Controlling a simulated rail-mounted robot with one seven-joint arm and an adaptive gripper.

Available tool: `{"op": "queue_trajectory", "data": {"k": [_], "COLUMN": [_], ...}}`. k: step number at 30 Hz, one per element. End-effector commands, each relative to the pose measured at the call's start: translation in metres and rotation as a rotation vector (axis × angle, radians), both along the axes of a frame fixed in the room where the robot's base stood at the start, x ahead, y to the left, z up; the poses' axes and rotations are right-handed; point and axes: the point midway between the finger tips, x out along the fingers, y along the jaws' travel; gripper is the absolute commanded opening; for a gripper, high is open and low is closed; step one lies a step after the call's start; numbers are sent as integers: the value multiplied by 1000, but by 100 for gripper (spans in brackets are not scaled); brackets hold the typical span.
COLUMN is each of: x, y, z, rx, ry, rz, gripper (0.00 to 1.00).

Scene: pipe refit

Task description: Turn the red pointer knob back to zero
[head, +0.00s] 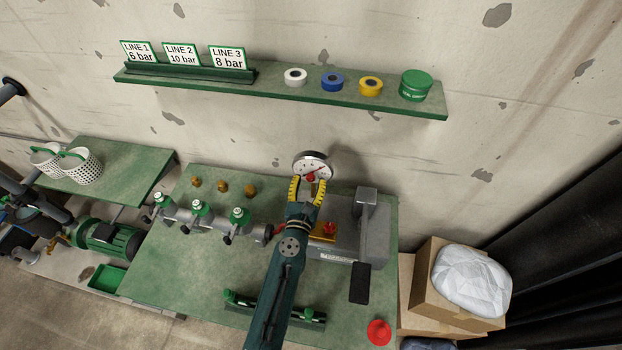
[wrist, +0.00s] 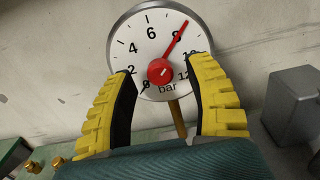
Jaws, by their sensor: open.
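The red pointer knob (wrist: 160,72) sits at the middle of a round white gauge (wrist: 145,40) marked in bar. Its red pointer slants up and right, close to the 8. The 0 is at the lower left of the dial. In the head view the gauge (head: 313,159) stands at the back of the green bench, against the wall. My gripper (wrist: 166,90) is open, its yellow ribbed fingers to the left and right of the knob, with space on both sides. In the head view my gripper (head: 308,186) is in front of the gauge and hides its lower part.
A grey machine block (head: 365,215) stands right of my gripper. A pipe manifold with green-capped valves (head: 200,208) lies to the left. A green shelf (head: 290,92) with tape rolls and line signs hangs above. A red button (head: 379,332) is at the bench's front right.

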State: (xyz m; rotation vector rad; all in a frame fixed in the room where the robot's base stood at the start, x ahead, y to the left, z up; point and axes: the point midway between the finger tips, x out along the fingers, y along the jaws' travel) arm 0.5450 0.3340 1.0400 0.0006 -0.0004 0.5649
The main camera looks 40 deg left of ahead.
Motion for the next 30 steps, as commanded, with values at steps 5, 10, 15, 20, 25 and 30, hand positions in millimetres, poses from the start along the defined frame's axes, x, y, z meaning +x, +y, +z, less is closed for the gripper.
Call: {"op": "queue_trajectory", "data": {"k": [5, 10, 15, 20, 25, 30], "x": [17, 20, 20, 19, 19, 19], "y": [11, 13, 13, 12, 12, 12], "z": [-2, -1, 0, 0, 0, 0], "rx": [1, -1, -1, 0, 0, -4], "ry": [-1, 1, 1, 0, 0, -3], "rz": [0, 0, 0, 0, 0, 0], "gripper": [54, 54, 53, 23, 0, 0]}}
